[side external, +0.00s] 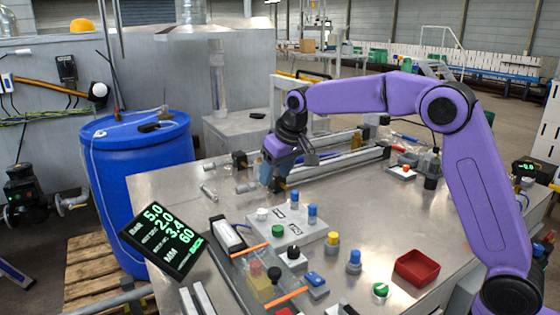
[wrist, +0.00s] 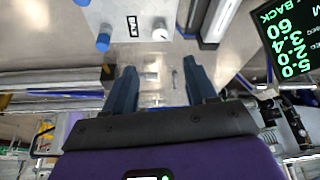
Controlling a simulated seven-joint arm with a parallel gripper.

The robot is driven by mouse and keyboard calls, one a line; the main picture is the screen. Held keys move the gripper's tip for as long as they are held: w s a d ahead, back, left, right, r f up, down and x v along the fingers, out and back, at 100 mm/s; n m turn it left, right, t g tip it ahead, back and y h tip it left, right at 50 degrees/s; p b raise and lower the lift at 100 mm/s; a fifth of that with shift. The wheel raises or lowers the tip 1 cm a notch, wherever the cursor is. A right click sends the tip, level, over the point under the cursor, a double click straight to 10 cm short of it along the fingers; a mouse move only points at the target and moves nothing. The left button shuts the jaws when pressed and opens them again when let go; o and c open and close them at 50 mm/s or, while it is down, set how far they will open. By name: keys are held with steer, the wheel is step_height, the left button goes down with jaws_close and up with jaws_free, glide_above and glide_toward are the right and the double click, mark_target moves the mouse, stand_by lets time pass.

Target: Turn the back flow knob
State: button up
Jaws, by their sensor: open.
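My gripper (side external: 276,182) is open, its blue fingers pointing down near the left end of the pneumatic cylinders (side external: 340,160). In the wrist view the two fingers of my gripper (wrist: 160,72) stand apart, with small metal fittings (wrist: 152,74) in the gap between and beyond them. In the side view, a small silvery fitting (side external: 247,187) sits just left of my fingers, and another (side external: 208,191) lies farther left. I see no contact, and my fingers hide part of the cylinder end.
A grey valve block (side external: 290,232) with blue and white knobs stands in front of my gripper. A tilted black display (side external: 165,240) shows green figures at front left. A red tray (side external: 417,267) and coloured buttons stand at front right. A blue barrel (side external: 145,170) is beyond the table's left edge.

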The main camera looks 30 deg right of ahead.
steer(key=v, duration=0.3)
steer(key=shift+s+r, duration=0.1)
steer(key=shift+r, duration=0.1)
stand_by(0.3)
steer(key=s+d+f+n+g, duration=0.1)
steer(key=s+f+n, duration=0.1)
steer(key=s, duration=0.8)
steer(key=s+d+f+n+g, duration=0.1)
steer(key=s+f+n, duration=0.2)
steer(key=s, duration=0.8)
steer(key=s+d+f+n+g, duration=0.1)
steer(key=s+d+f+n, duration=0.1)
steer(key=s, duration=0.8)
steer(key=s+d+f+n, duration=0.1)
steer(key=s+d+f, duration=0.1)
steer(key=s, duration=0.4)
steer(key=s+d+f+n+g, duration=0.1)
steer(key=s+d+f+n, duration=0.1)
steer(key=s+d, duration=0.3)
steer(key=shift+s+d+h, duration=0.3)
steer(key=shift+s, duration=0.5)
jaws_close()
